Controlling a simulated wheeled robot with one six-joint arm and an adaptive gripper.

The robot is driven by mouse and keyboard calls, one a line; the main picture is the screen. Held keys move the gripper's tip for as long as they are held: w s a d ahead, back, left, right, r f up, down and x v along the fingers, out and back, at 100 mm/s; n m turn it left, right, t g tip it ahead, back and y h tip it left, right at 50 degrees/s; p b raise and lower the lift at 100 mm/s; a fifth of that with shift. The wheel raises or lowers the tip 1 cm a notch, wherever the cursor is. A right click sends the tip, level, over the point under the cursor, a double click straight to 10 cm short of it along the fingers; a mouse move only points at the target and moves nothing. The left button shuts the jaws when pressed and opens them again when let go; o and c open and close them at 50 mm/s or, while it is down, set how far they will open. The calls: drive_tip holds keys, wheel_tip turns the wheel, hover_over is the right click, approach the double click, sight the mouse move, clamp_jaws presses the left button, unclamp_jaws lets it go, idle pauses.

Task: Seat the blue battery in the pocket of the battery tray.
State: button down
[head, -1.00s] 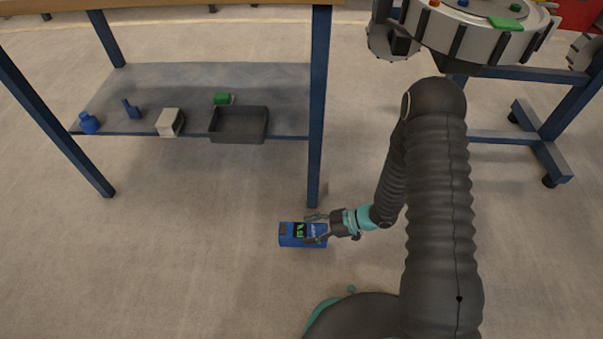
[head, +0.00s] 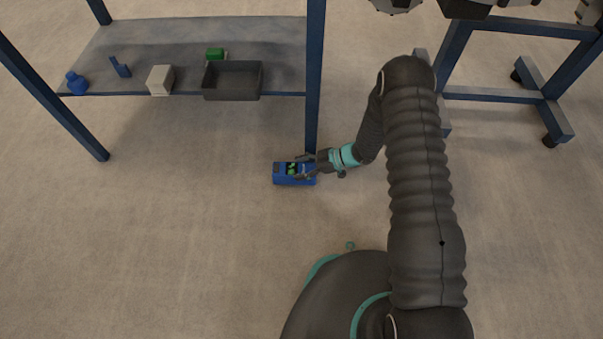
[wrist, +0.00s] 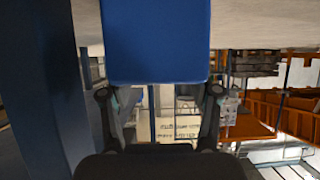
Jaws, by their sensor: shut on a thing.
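The blue battery (head: 283,180) is held in my gripper (head: 304,167), which is shut on it. In the head view the battery looks boxy, with dark and green parts on top. Bare floor shows around it, close to the table leg. In the wrist view the battery (wrist: 155,40) fills the upper middle, between and beyond the two fingertips (wrist: 160,92). Its far side is hidden. I cannot make out a battery tray with a pocket in these frames.
A blue table leg (head: 314,90) stands right beside the battery and gripper. The lower shelf (head: 190,45) carries a dark bin (head: 232,95), a beige box (head: 160,80), a green item (head: 215,54) and blue items. A wheeled blue frame (head: 500,97) stands at right. Open floor lies left and front.

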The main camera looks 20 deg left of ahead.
drive_tip(key=shift+f+b, duration=0.3)
drive_tip(key=shift+f, duration=1.45)
drive_tip(key=shift+f, duration=0.1)
drive_tip(key=shift+c, duration=1.2)
unclamp_jaws()
drive_tip(key=shift+f, duration=0.1)
